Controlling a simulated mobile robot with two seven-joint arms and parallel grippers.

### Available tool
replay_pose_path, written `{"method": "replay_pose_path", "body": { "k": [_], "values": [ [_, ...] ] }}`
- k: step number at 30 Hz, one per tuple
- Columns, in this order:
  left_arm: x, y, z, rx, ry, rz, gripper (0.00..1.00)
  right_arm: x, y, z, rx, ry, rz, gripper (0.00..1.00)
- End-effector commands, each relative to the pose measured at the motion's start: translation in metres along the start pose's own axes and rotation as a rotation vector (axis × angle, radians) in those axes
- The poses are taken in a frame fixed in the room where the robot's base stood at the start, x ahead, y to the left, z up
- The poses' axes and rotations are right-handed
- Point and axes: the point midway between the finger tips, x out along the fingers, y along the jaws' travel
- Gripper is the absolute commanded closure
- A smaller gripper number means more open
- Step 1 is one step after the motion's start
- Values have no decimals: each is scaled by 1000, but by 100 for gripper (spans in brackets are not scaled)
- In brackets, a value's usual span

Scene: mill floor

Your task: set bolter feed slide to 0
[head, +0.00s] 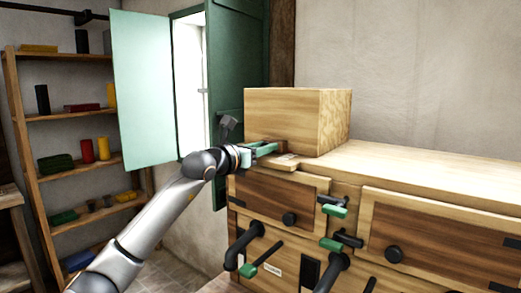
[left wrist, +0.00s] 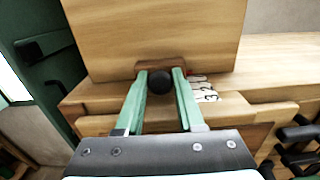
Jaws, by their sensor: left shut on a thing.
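The bolter feed slide shows at the foot of a wooden box (head: 290,120) on top of the wooden cabinet. In the left wrist view its black round knob (left wrist: 159,82) stands in front of a brown wooden piece (left wrist: 160,68). A white number scale (left wrist: 205,94) with dark digits and a red mark lies just right of the knob; which digit the slide stands at is not clear. My left gripper (head: 270,150) reaches in from the left, its green fingers (left wrist: 160,88) either side of the knob and shut on it. My right gripper is in no view.
Drawers with black knobs (head: 290,219) and several black levers with green ends (head: 334,210) stick out of the cabinet front (head: 345,195). An open green shutter (head: 140,88) and a shelf rack (head: 75,117) stand left. The cabinet top (head: 420,168) right of the box is clear.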

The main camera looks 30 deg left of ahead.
Motion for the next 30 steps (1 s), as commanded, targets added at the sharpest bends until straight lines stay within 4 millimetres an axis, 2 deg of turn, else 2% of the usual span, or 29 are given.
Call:
{"method": "replay_pose_path", "body": {
  "k": [4, 5, 12, 23, 26, 30],
  "values": [
    [0, 0, 2, -1, -4, 1, 100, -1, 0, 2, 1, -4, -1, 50],
    [0, 0, 2, -1, -4, 1, 61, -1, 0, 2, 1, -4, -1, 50],
    [0, 0, 1, 0, -3, 0, 35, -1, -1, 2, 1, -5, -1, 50],
    [-7, 0, 0, 1, -3, 0, 35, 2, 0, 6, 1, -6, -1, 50],
    [-19, 1, -2, 2, -3, 1, 35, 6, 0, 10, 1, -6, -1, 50],
    [-45, 1, -4, 4, -3, 2, 35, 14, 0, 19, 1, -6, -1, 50]
  ]
}}
